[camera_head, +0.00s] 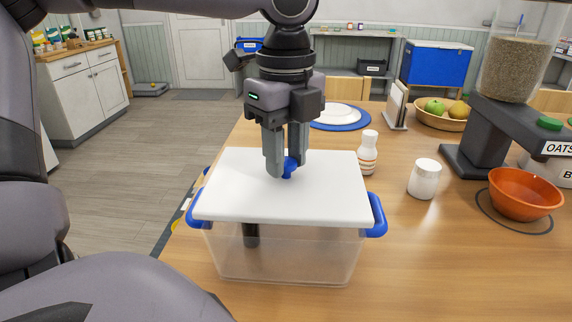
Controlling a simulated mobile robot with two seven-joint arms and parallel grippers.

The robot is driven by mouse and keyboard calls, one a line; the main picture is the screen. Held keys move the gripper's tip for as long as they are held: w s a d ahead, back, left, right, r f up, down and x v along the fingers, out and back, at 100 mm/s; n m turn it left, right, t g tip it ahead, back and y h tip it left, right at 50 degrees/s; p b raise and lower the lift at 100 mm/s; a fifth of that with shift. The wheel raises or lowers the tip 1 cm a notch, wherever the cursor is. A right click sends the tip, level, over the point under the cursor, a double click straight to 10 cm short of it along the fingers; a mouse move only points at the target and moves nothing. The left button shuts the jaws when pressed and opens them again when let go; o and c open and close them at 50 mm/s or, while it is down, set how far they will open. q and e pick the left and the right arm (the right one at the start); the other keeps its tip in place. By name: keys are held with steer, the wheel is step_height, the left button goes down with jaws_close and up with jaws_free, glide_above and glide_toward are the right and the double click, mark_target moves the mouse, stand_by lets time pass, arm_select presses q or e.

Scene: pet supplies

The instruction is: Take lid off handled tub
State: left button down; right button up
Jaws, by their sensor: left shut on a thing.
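The tub (290,262) is clear plastic and stands on the wooden table near its left edge. Blue handles (376,216) stick out at both its ends. A flat white lid (325,190) lies over the tub's top, with a small blue knob (290,168) near its middle. My left gripper (286,166) points down over the lid and is shut on the blue knob. A dark upright shape shows through the tub's wall. Whether the lid touches the rim all round cannot be told. My right gripper is not in view.
A striped bottle (368,155) and a white jar (424,180) stand right of the tub. An orange bowl (525,194) and an oats dispenser (490,135) are farther right. Plates (340,117) and a fruit basket (445,117) are behind. The table's front right is clear.

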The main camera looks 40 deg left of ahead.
mark_target(286, 161)
arm_select(q)
step_height(286, 161, up, 18)
steer(key=p, duration=0.2)
steer(key=shift+f, duration=0.25)
